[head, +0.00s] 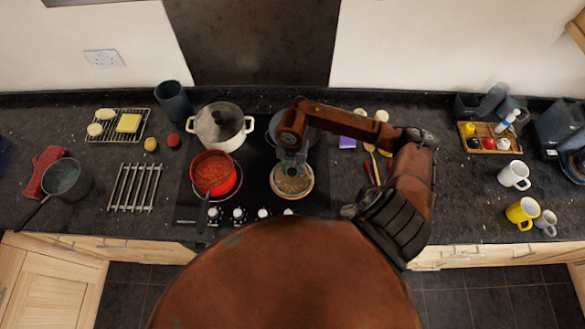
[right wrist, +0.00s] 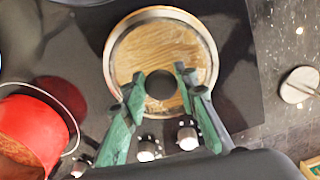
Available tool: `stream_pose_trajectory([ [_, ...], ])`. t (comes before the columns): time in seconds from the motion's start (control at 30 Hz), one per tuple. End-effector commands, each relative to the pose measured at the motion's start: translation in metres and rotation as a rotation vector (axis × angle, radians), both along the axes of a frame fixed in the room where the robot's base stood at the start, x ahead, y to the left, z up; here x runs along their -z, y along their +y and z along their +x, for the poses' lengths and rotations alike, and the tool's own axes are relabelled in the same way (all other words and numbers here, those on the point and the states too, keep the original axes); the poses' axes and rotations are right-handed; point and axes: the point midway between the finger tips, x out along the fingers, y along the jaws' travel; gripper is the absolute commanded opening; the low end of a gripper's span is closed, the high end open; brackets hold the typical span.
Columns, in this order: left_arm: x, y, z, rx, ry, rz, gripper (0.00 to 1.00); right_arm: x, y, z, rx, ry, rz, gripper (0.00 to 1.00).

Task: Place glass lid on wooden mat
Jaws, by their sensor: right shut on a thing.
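The glass lid (head: 292,192) is a clear round disc with a metal rim and a dark knob. In the right wrist view the lid (right wrist: 126,60) fills the upper middle. My right gripper (head: 291,163) is over the lid, and its green fingers (right wrist: 162,82) are shut on the knob. Light wood, the wooden mat (right wrist: 160,38), shows through the glass directly under the lid. It sits at the front right of the black hob. I cannot tell whether lid and mat touch. My left gripper is out of view.
A red pot of sauce (head: 213,176) stands close left of the lid. A cream pot with a lid (head: 220,127) is behind it. A metal rack (head: 135,188) lies left of the hob. Mugs (head: 514,175) and a condiment tray (head: 490,137) are at the right.

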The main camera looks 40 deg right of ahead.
Motion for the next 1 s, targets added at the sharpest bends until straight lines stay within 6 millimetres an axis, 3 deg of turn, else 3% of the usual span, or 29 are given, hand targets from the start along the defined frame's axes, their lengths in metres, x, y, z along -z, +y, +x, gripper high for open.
stream_pose_trajectory([
  [0.33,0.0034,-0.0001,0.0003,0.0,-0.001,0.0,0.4,0.0049,0.0004,0.0004,-0.001,-0.001,0.001,0.0],
  [0.37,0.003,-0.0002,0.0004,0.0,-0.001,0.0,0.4,0.0047,0.0004,0.0002,-0.001,-0.001,0.001,0.28],
  [0.6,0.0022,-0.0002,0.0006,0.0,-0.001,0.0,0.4,0.0039,0.0005,0.0001,0.0,-0.001,0.001,0.45],
  [1.0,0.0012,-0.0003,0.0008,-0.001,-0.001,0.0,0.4,-0.0047,0.0001,0.0011,-0.001,-0.003,0.0,0.45],
])
